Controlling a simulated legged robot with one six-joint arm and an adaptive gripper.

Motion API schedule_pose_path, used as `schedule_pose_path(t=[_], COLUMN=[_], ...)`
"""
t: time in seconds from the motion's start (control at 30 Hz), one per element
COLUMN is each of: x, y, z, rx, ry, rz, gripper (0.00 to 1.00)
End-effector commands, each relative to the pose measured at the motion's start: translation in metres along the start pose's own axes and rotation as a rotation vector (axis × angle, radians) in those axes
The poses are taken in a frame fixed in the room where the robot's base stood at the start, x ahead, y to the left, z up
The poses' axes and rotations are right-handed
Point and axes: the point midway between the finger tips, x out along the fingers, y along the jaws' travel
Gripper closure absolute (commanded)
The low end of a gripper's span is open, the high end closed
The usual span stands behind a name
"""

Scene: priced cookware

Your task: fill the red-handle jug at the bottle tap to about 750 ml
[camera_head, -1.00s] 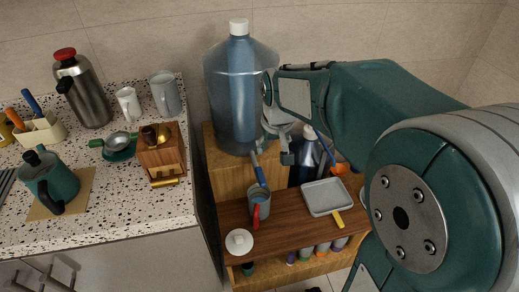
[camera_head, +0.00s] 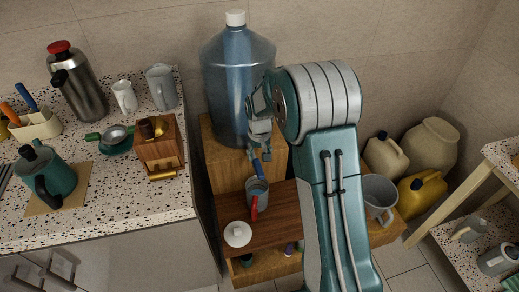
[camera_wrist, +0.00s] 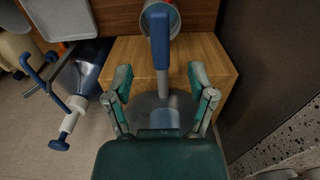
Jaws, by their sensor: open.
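The red-handle jug (camera_head: 262,187) stands on the low wooden shelf in front of the big blue bottle (camera_head: 226,85), its red handle towards the camera. The tap's blue lever (camera_head: 257,167) shows just above the jug. In the wrist view, the lever (camera_wrist: 160,38) and a pale stem lie between my open fingers, with the jug's rim (camera_wrist: 175,22) behind them. My gripper (camera_head: 262,150) is open and empty at the tap; it also shows in the wrist view (camera_wrist: 160,76). I cannot tell whether a finger touches the tap. The water level in the jug is not visible.
A white lid (camera_head: 237,234) lies on the shelf left of the jug. The speckled counter (camera_head: 120,212) with a wooden grinder (camera_head: 160,150) is at left. A grey pitcher (camera_head: 379,193) stands right of my arm. A blue pump bottle (camera_wrist: 88,72) is near the left finger.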

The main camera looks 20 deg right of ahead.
Motion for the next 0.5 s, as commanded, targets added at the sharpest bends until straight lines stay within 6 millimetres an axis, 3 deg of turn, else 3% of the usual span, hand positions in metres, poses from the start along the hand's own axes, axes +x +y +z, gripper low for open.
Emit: schedule_pose_path(t=[0.5], x=[0.065], y=[0.000], z=[0.001], rx=[0.000], ry=[-0.002], rz=[0.000], gripper=[0.29])
